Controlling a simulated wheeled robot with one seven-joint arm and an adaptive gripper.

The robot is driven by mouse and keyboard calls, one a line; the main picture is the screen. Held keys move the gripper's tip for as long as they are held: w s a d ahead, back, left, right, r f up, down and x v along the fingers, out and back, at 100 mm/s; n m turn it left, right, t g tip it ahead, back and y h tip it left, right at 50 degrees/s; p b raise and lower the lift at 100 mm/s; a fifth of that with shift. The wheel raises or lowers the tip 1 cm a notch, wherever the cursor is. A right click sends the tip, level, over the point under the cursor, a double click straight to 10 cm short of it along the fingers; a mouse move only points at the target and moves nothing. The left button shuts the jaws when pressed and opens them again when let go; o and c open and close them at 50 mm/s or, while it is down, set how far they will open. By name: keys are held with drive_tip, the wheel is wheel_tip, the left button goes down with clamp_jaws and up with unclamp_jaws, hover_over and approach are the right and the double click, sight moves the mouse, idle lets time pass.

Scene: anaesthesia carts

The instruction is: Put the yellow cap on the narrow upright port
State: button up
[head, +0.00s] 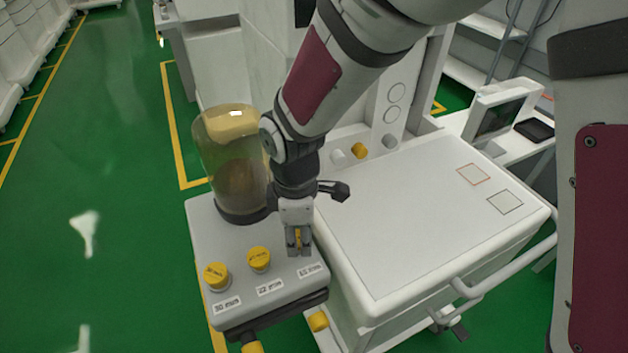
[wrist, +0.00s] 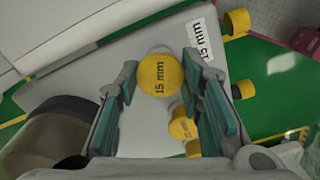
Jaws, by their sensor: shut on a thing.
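My gripper (head: 299,240) points down over the front right of the white absorber unit (head: 235,225), behind the "15 mm" label (head: 310,270). It is shut on the yellow cap (wrist: 160,76), which reads "15 mm" in the wrist view and shows as a yellow sliver between the fingers in the head view. The narrow upright port is hidden under the cap and fingers. I cannot tell whether the cap sits on it or is just above. Two other yellow caps, at "30 mm" (head: 217,276) and "22 mm" (head: 259,259), stand to the left.
A clear canister (head: 232,150) stands behind the caps, close to my arm. More yellow caps are at the unit's front (head: 253,347) and side (head: 318,321). The white cart top (head: 420,220) to the right is clear. A monitor (head: 497,115) stands behind it.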

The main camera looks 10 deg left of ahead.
drive_tip(key=shift+f, duration=0.1)
drive_tip(key=o, duration=0.8)
drive_tip(key=shift+o, duration=0.2)
